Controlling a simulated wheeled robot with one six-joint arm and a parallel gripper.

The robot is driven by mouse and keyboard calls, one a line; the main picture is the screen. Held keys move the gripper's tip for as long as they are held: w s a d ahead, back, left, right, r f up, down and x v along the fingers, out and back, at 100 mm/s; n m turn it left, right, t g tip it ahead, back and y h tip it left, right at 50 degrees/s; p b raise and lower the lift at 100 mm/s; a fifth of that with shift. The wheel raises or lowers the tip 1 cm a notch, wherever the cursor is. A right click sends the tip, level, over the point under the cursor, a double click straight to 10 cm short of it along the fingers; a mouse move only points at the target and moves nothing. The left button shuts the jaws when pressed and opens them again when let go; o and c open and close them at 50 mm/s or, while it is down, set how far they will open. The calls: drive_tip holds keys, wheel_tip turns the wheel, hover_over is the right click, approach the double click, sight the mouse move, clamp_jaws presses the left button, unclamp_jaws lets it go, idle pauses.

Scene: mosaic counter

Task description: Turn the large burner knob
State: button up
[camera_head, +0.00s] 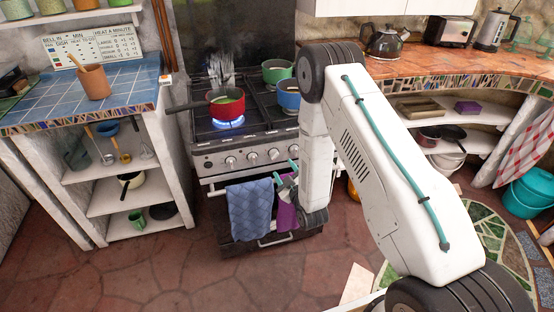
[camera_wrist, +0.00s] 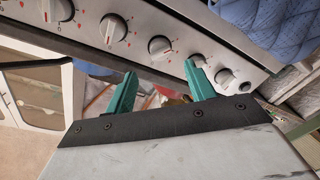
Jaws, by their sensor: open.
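A row of several pale round burner knobs is set in the stove's front panel. In the head view the left (camera_head: 231,162), middle (camera_head: 252,158) and right (camera_head: 273,154) ones show; my arm hides the panel further right. In the wrist view one knob (camera_wrist: 160,46) lies just beyond the gap between my fingertips, and another knob (camera_wrist: 113,29) is to its left. A smaller knob (camera_wrist: 225,77) is at the right. I cannot tell which is the large one. My gripper (camera_wrist: 160,68), with teal fingers, is open and empty. It also shows low before the panel in the head view (camera_head: 287,172).
A red pot (camera_head: 226,103) stands over a lit blue flame (camera_head: 228,123). A blue pot (camera_head: 288,95) and a green pot (camera_head: 277,71) are also on the stove. A blue towel (camera_head: 251,208) and a purple cloth (camera_head: 287,216) hang in front. The floor before the stove is clear.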

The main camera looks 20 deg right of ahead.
sight(276, 157)
drive_tip(key=w, duration=0.7)
drive_tip(key=shift+w+a, duration=0.3)
drive_tip(key=c, duration=0.9)
